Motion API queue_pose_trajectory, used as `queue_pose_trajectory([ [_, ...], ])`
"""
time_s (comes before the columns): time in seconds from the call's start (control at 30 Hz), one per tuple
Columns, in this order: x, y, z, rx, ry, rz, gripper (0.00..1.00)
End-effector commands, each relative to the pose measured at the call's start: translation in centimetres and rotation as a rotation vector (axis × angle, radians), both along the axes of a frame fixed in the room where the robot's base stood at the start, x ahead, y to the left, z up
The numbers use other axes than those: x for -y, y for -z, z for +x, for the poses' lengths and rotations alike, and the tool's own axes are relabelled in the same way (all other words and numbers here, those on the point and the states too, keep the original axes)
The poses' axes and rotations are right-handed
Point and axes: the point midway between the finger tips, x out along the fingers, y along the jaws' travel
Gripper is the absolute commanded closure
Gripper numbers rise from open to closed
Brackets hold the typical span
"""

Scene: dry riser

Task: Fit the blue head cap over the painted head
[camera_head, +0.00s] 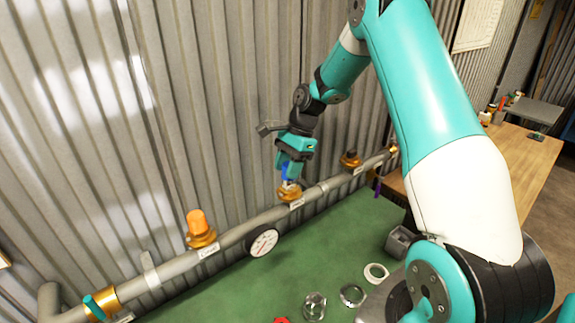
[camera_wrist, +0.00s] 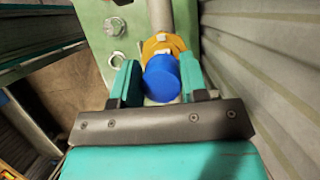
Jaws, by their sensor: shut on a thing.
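My gripper (camera_head: 290,164) is shut on the blue head cap (camera_head: 286,172), with a teal finger on each side of it. In the wrist view the round blue cap (camera_wrist: 162,78) lies between the fingertips. The cap is right above the middle brass-coloured head (camera_head: 290,193) on the grey pipe. A small pale part shows between cap and head. In the wrist view the cap partly hides the yellow-orange fitting (camera_wrist: 160,46). I cannot tell whether the cap touches the head, or whether this head is painted.
The grey pipe (camera_head: 235,235) runs along the corrugated wall.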

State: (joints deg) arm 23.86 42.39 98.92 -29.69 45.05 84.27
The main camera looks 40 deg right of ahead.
Motion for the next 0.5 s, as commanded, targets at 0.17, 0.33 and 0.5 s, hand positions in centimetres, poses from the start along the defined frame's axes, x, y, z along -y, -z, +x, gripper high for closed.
queue_pose_trajectory([
  [0.17,0.0,0.5,0.0,-0.001,0.000,0.000,0.81],
  [0.33,0.0,1.0,0.0,-0.001,0.000,0.001,0.81],
  [0.5,0.0,1.4,0.0,-0.001,0.000,0.001,0.81],
])
